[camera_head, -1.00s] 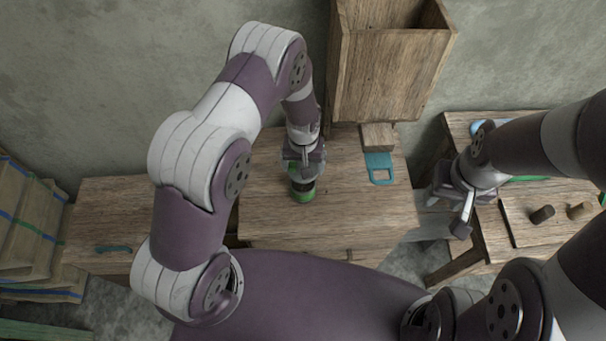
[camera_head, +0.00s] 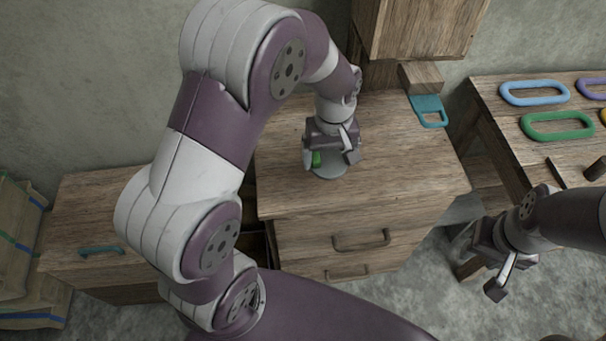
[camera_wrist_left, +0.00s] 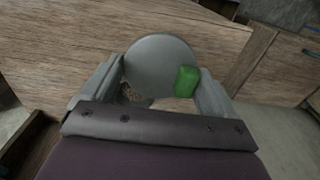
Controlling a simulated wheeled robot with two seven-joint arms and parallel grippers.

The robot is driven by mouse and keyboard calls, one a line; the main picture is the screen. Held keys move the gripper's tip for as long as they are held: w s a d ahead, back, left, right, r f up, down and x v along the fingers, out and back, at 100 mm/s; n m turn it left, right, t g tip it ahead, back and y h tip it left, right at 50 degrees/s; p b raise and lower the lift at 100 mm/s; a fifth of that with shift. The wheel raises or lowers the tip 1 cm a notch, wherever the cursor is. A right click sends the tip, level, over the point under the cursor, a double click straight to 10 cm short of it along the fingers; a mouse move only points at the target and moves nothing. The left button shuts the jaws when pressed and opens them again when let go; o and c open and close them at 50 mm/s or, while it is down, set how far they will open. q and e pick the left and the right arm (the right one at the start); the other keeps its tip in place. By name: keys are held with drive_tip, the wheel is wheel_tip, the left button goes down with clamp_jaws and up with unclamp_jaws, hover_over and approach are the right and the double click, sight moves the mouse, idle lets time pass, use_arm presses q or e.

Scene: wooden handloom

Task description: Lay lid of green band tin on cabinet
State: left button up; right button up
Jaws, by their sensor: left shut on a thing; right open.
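My left gripper (camera_head: 333,158) is low over the cabinet top (camera_head: 405,165). It is shut on the lid, a grey round disc (camera_head: 328,172) with a green block (camera_head: 316,158) beside it. In the left wrist view the disc (camera_wrist_left: 160,62) shows between the two fingers, and the green block (camera_wrist_left: 187,80) is close to the right finger. I cannot tell whether the lid touches the wood. The tin's body is not clearly visible. My right gripper (camera_head: 505,275) is open and empty, right of the cabinet above the floor.
A wooden block (camera_head: 421,77) and a teal handled piece (camera_head: 429,111) lie at the cabinet's back right, below a tall wooden box (camera_head: 420,30). The cabinet's right and front top is clear. A table at right carries a blue ring (camera_head: 535,93) and a green ring (camera_head: 557,126).

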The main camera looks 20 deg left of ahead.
use_arm(q)
drive_tip(key=a+f, duration=0.4)
drive_tip(key=a, duration=0.1)
hover_over(286, 183)
wheel_tip(286, 183, down, 2)
drive_tip(key=shift+s+d, duration=0.1)
drive_tip(key=shift+s, duration=0.05)
wheel_tip(286, 183, down, 4)
drive_tip(key=shift+r+b, duration=0.1)
drive_tip(key=shift+b, duration=0.4)
drive_tip(key=shift+f, duration=0.3)
drive_tip(key=o, duration=0.8)
use_arm(e)
drive_tip(key=shift+w+f, duration=0.2)
drive_tip(key=shift+f, duration=0.45)
use_arm(q)
wheel_tip(286, 183, up, 12)
drive_tip(key=p, duration=0.2)
drive_tip(key=s+d+m, duration=0.2)
drive_tip(key=s+d+r+m+t, duration=0.1)
drive_tip(key=s+m, duration=0.1)
drive_tip(key=s, duration=0.1)
drive_tip(key=s+d+m, duration=0.2)
drive_tip(key=shift+s+d+r+m, duration=0.25)
drive_tip(key=shift+s+d+m, duration=0.05)
drive_tip(key=shift+s, duration=0.05)
use_arm(e)
drive_tip(key=shift+r, duration=0.85)
